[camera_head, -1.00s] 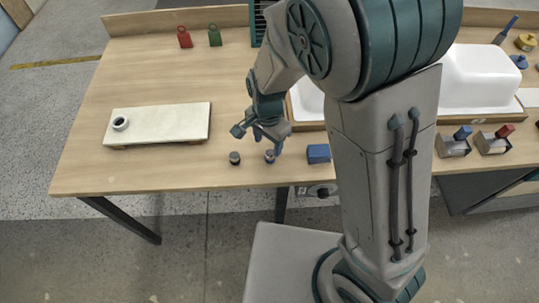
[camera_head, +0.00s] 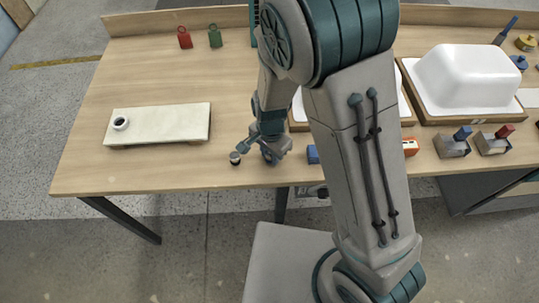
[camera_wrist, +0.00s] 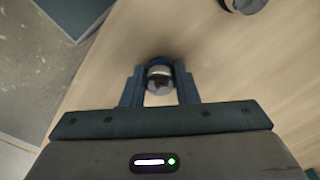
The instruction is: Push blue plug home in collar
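My gripper (camera_head: 271,160) is low over the table near its front edge. In the wrist view its two blue fingers (camera_wrist: 160,76) stand on either side of a small round plug (camera_wrist: 159,84) with a pale band and a grey face. Whether they press on it I cannot tell.
A red piece (camera_head: 184,37) and a green piece (camera_head: 215,35) stand at the back. A white tub shell (camera_head: 468,80) lies right.

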